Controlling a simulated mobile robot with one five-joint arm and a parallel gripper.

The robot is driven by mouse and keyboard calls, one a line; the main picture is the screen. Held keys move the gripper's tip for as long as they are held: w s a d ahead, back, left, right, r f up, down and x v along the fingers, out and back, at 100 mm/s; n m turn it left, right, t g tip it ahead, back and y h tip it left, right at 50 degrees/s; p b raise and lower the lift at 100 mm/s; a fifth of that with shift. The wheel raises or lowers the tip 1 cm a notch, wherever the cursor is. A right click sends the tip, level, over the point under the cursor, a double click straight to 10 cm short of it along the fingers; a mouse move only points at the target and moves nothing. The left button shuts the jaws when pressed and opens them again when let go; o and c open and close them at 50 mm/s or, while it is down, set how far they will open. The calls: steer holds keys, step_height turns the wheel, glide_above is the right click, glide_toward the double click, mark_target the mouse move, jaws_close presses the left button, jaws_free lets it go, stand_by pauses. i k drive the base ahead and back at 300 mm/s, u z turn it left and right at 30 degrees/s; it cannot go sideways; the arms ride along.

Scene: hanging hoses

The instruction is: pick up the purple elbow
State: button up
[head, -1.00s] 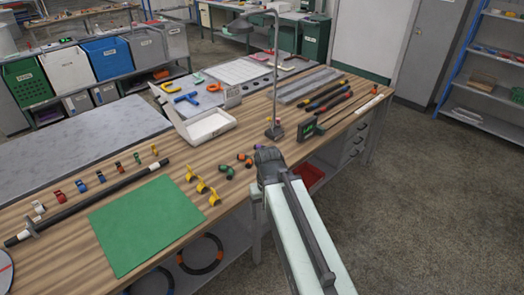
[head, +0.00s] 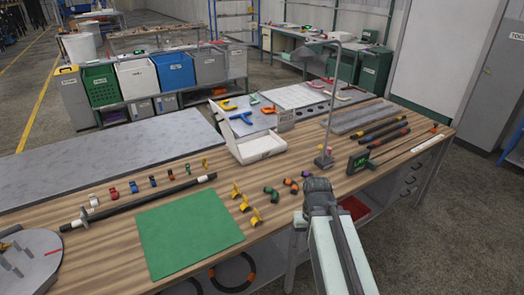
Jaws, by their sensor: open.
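A small elbow with orange ends and a middle that looks purple (head: 290,185) lies on the wooden bench, just left of my arm's dark end. It is small in the picture, so its exact colour is hard to tell. A green elbow with orange ends (head: 271,195) lies to its left. Another small dark and orange piece (head: 306,174) lies just behind it, close to my arm. My arm reaches up from the bottom right to the bench's front edge. My gripper's fingers do not show; the dark joint hides what is beyond it.
Several yellow pieces (head: 244,202) stand left of the elbows, beside a green mat (head: 190,232). A white open box (head: 262,147) sits farther back. A red bin (head: 355,207) is under the bench edge.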

mark_target(306, 175)
steer(key=u, duration=4.55)
steer(key=k, duration=2.75)
steer(key=z, duration=0.65)
